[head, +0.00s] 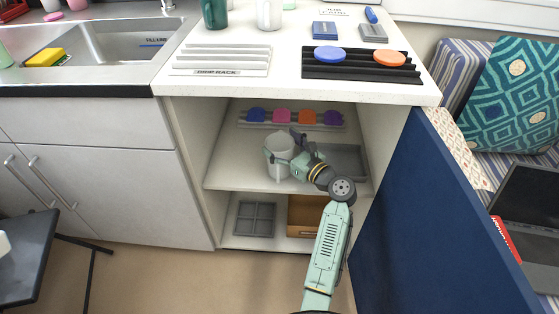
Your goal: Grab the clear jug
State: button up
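A pale, whitish see-through jug (279,153) stands upright on the upper shelf inside the open cabinet. My gripper (288,152) is at the jug's right side, with my arm reaching in from below right. One dark finger shows above and behind the jug's right edge. Another finger part overlaps the jug's right front. I cannot tell whether the fingers touch the jug or how far apart they are.
Behind the jug is a rack (290,120) with several coloured discs. A grey tray (345,160) lies to the right. The shelf's left part is clear. The blue cabinet door (440,230) stands open at right. The white countertop (285,82) overhangs above.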

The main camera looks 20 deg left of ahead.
jog(key=c, duration=1.3)
